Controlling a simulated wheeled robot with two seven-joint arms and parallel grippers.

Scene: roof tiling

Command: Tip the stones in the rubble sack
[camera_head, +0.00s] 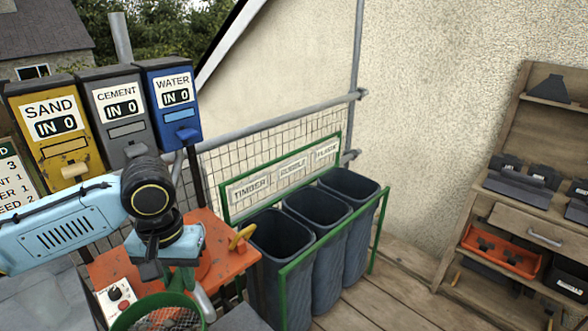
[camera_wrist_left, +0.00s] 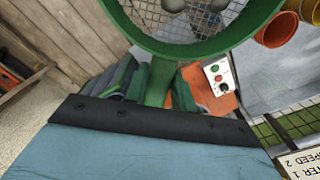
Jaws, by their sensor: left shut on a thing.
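My left gripper (camera_head: 178,272) is shut on the handle of a round green sieve (camera_head: 118,322), low in the head view. In the left wrist view the sieve's green rim and mesh (camera_wrist_left: 150,38) fill the top, with the handle (camera_wrist_left: 158,84) between my fingers. Grey rounded stones (camera_wrist_left: 172,5) lie on the mesh, partly cut off by the picture edge. The rubble sack (camera_head: 318,213) is the middle of three dark sacks, under a sign reading RUBBLE. It stands to the right of the sieve, apart from it. My right gripper is not in view.
The timber sack (camera_head: 283,240) and a third sack (camera_head: 350,185) flank it in a green frame (camera_head: 285,290). Sand, cement and water dispensers (camera_head: 120,105) are behind. A wooden shelf (camera_head: 520,150) stands right.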

